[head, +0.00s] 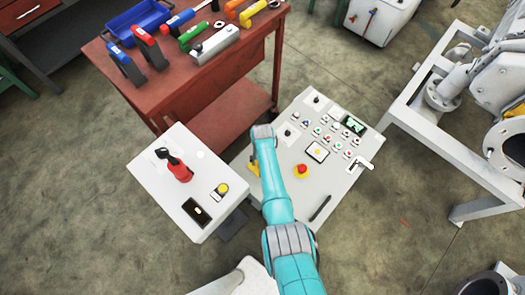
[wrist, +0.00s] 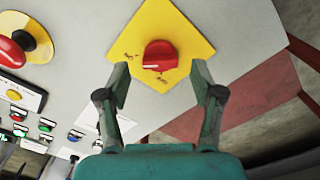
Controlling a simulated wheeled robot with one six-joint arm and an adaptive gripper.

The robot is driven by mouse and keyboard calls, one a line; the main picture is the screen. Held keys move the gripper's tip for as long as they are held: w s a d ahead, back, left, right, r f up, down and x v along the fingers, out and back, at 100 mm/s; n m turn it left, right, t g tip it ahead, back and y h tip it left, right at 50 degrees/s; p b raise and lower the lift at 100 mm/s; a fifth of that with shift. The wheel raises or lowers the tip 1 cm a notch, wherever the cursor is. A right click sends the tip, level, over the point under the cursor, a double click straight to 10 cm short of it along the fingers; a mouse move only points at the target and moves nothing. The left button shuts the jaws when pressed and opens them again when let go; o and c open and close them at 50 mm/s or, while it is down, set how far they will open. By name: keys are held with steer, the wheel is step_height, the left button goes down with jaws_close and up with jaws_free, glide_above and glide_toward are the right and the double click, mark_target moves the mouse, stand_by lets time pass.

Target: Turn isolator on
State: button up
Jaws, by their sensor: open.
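The isolator is a red rotary knob (wrist: 160,56) on a square yellow plate (wrist: 180,22), set on a pale panel in the wrist view. Small dark markings flank the knob but are too small to read. My gripper (wrist: 160,78) is open, with one finger on each side just below the knob and a gap to it on both sides. In the head view, only an edge of the yellow plate (head: 253,169) shows beside my arm. My arm hides the knob and my fingers there.
A red emergency stop (head: 302,170) and several small buttons (wrist: 46,125) share the control panel (head: 335,185). A second box (head: 160,198) with a red-based lever (head: 179,170) stands left. A red tool cart (head: 225,95) stands behind.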

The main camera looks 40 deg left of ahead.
step_height(320, 180, up, 10)
steer(key=shift+f, duration=0.15)
stand_by(0.3)
stand_by(0.5)
